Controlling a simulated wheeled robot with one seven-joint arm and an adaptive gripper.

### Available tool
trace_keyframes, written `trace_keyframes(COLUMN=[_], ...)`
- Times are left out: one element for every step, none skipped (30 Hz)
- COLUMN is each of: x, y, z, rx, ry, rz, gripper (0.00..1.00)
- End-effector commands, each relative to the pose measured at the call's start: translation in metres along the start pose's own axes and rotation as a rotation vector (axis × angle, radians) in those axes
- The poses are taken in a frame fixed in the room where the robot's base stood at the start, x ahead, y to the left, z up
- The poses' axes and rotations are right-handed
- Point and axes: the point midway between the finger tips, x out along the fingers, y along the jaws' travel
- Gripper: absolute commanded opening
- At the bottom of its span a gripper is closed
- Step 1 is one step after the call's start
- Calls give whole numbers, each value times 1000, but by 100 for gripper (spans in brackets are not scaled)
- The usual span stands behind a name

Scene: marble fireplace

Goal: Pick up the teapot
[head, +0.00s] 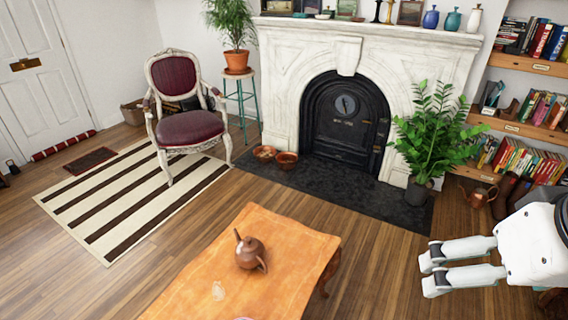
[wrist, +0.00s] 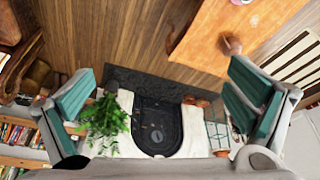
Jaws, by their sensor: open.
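A brown teapot (head: 250,254) stands upright on a wooden table (head: 290,235) in the head view. Its spout points up and left and its handle is on the right. In the wrist view the teapot (wrist: 233,46) is small, at the upper right, on the orange tabletop (wrist: 205,35). My gripper (head: 428,275) is open and empty at the right of the head view, well to the right of the table and apart from the teapot. In the wrist view its two teal-padded fingers (wrist: 160,72) are spread wide with nothing between them.
A potted plant (head: 430,135) stands by the fireplace (head: 350,55), near a copper can (head: 478,196) and a bookshelf (head: 530,65). A chair (head: 183,105) stands on a striped rug (head: 120,200). Bare floor separates my gripper and the table.

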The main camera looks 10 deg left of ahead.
Motion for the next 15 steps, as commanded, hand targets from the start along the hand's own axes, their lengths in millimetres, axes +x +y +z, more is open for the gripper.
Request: trace_keyframes(x=[1,2,5,8,12,18,24,30,40,47,55,65,74,82,93], y=[0,0,-1,-1,-2,-3,-4,-5,-7,-9,-11,-14,-17,-19,-23], z=[-1,-2,-5,-8,-12,-19,-25,-31,-40,-48,-55,-65,-72,-79,-88], rx=[-3,-9,-21,-34,-49,-77,-102,-131,-172,-204,-238,-282,-316,-349,-393], ry=[-2,-6,-14,-23,-33,-52,-69,-88,-114,-134,-155,-183,-203,-223,-249], rz=[0,-1,-2,-2,-3,-3,-3,-3,0,1,4,9,13,19,25], gripper=[82,75,66,59,52,43,37,35,35,35,35,35,35,35,35])
